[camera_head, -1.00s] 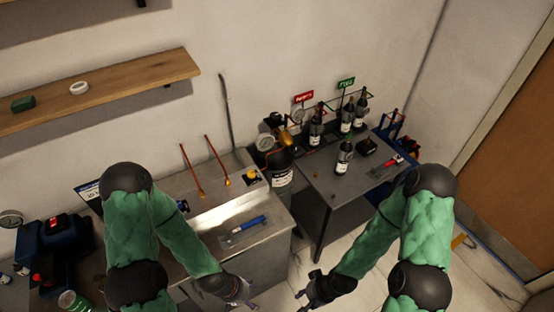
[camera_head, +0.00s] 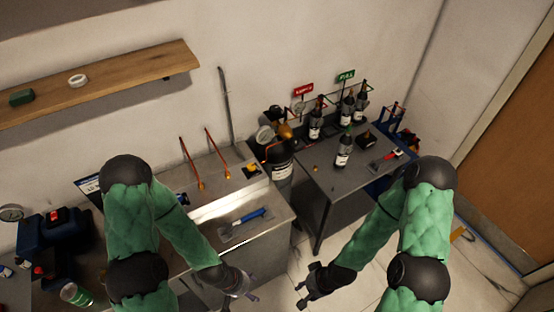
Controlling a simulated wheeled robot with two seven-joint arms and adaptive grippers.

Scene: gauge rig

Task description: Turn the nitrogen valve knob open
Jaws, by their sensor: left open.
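A dark gas cylinder (camera_head: 279,165) with a white label stands upright between the steel bench and the dark table. A brass-coloured fitting (camera_head: 285,131) and a round gauge (camera_head: 265,134) show near its top. I cannot tell which part is the nitrogen valve knob. A small yellow-topped part (camera_head: 251,168) sits at the back of the steel bench. My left gripper (camera_head: 250,292) is open and empty in front of the steel bench, well away from the cylinder. My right gripper (camera_head: 300,293) looks open and empty, low over the floor, also away from it.
The steel bench (camera_head: 205,212) carries a blue-handled tool (camera_head: 249,216) and two copper-coloured rods. The dark table (camera_head: 318,181) holds several dark bottles, red and green signs and a red-handled tool (camera_head: 386,156). A blue machine (camera_head: 52,238) stands at left. Floor between the grippers is clear.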

